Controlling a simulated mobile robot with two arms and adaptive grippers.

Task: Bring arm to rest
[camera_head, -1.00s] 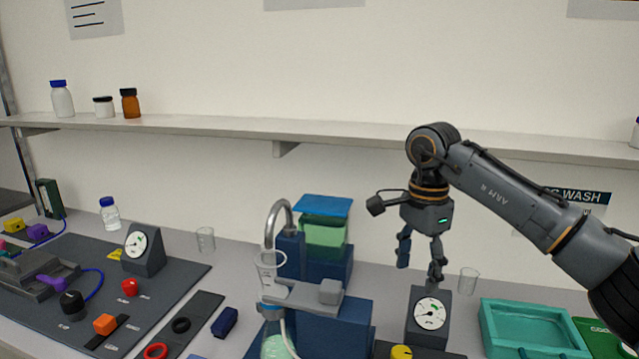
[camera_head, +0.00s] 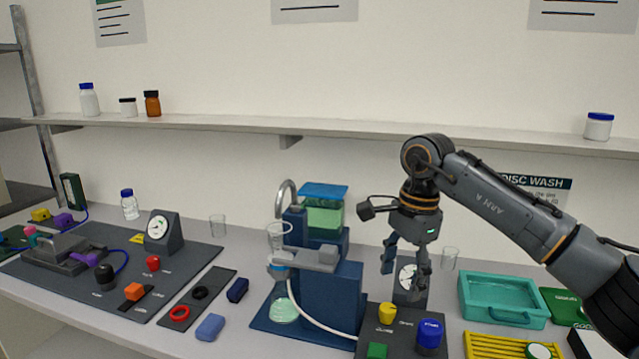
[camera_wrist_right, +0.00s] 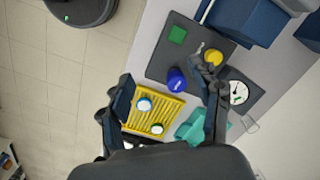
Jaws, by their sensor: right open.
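My right arm comes in from the right in the head view. Its gripper (camera_head: 405,266) hangs pointing down, in front of the dial gauge (camera_head: 408,284) on the dark panel and partly covering it. The fingers are apart with nothing between them. In the right wrist view the open fingers (camera_wrist_right: 160,112) frame a yellow ribbed rack (camera_wrist_right: 155,110) lying well below. My left arm and gripper do not show in the head view.
A blue filtration stand (camera_head: 335,290) with glassware is left of the gripper. A blue knob (camera_head: 430,334) and yellow knob (camera_head: 387,313) stand on the panel below. A teal tray (camera_head: 505,298) lies to the right. A shelf (camera_head: 350,140) runs along the wall behind.

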